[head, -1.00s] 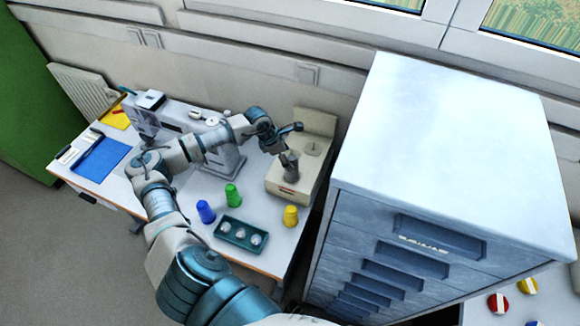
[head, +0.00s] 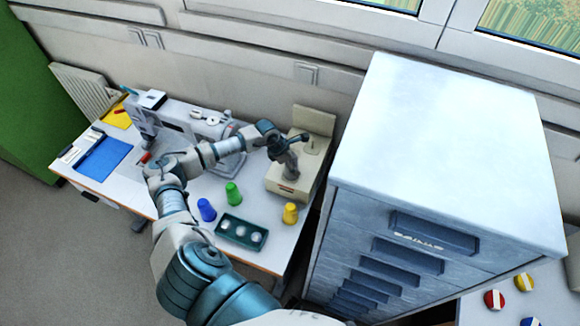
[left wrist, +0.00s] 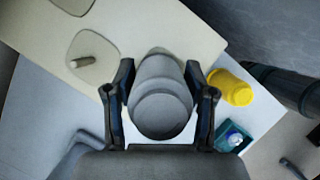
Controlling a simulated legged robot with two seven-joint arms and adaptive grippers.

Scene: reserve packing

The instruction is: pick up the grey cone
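The grey cone (head: 292,170) stands on the beige box-like device (head: 285,187) at the back right of the table. In the left wrist view the grey cone (left wrist: 162,100) fills the space between the two fingers. My left gripper (head: 290,146) is directly over the cone and partly hides its upper part in the head view. In the left wrist view my left gripper (left wrist: 160,75) is open, with one finger on each side of the cone. The fingertips are very close to its sides; contact is not clear. My right gripper is not in view.
A yellow cup (head: 290,213), green cup (head: 232,193) and blue cup (head: 206,210) stand near a dark green tray (head: 225,232) with white round pieces. A tall grey drawer cabinet (head: 450,140) stands close on the right. A white machine (head: 190,122) is behind my arm.

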